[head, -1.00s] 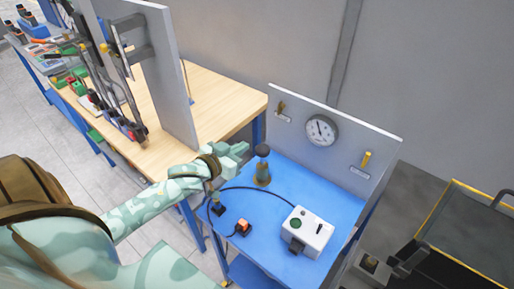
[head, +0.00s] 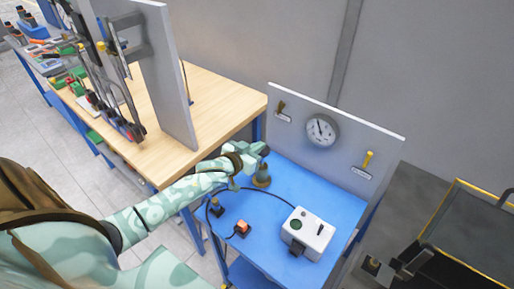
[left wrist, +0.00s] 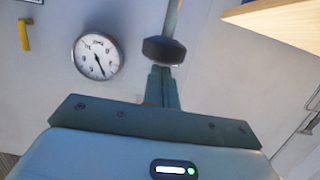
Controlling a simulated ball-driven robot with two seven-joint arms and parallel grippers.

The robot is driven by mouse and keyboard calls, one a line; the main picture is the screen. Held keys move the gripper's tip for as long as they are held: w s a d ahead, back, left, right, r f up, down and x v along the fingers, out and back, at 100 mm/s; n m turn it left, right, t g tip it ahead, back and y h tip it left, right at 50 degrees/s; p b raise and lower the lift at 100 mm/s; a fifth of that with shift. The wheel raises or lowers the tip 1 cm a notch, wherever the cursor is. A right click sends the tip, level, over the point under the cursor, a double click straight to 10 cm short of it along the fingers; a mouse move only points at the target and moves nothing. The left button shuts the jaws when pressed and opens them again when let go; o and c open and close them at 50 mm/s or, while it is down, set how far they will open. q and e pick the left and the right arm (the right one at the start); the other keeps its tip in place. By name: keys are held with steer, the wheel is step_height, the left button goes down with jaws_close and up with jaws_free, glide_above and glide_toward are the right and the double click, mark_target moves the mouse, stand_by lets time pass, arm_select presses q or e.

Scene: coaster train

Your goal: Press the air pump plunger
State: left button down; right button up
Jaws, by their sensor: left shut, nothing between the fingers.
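The air pump (head: 261,182) stands upright on the blue table, a brass-coloured body with a dark round plunger knob on top. My left gripper (head: 263,149) is at the knob's height and covers most of it in the head view. In the left wrist view, which is upside down, the dark knob (left wrist: 164,50) sits on its thin rod. There my left gripper's closed fingertips (left wrist: 161,70) are right at the knob's upper side. I cannot tell whether they touch it. The left gripper is shut and empty. My right gripper does not show.
A white box (head: 307,234) with a green button and a small orange-topped switch (head: 242,228) stand on the blue table (head: 270,215). A cable runs to the box. Behind is a panel with a gauge (head: 322,131) and a yellow lever (head: 368,160). A wooden bench (head: 215,115) stands left.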

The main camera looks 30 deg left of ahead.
arm_select(q)
step_height(320, 180, down, 6)
steer(key=b, duration=0.2)
steer(key=shift+s, duration=0.15)
steer(key=s+r+p, duration=0.5)
steer(key=s+r, duration=0.2)
steer(key=s, duration=0.2)
steer(key=shift+s+a, duration=0.2)
steer(key=shift+a, duration=0.2)
stand_by(0.6)
